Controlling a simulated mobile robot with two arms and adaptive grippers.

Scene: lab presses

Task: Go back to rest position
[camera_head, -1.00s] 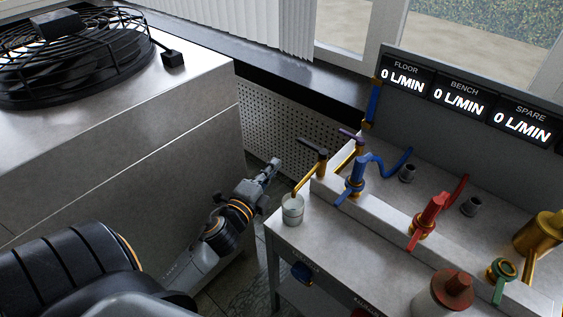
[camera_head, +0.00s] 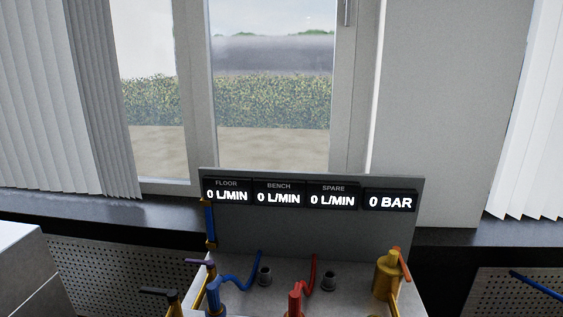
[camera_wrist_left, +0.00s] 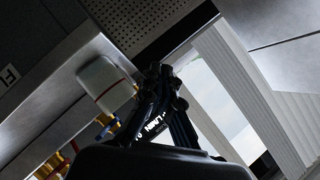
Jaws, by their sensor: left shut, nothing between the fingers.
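My left gripper (camera_wrist_left: 165,100) shows dark in the left wrist view, with its fingers together and nothing between them. It is clear of the bench fittings behind it. Neither of my grippers is in the head view. My right gripper is not in any view.
The head view shows a bench with a display panel (camera_head: 295,225), a blue valve (camera_head: 214,298), a red valve (camera_head: 295,300) and a brass fitting (camera_head: 388,277). A window (camera_head: 270,100) is behind. The left wrist view shows a white rounded object (camera_wrist_left: 103,82) near the gripper.

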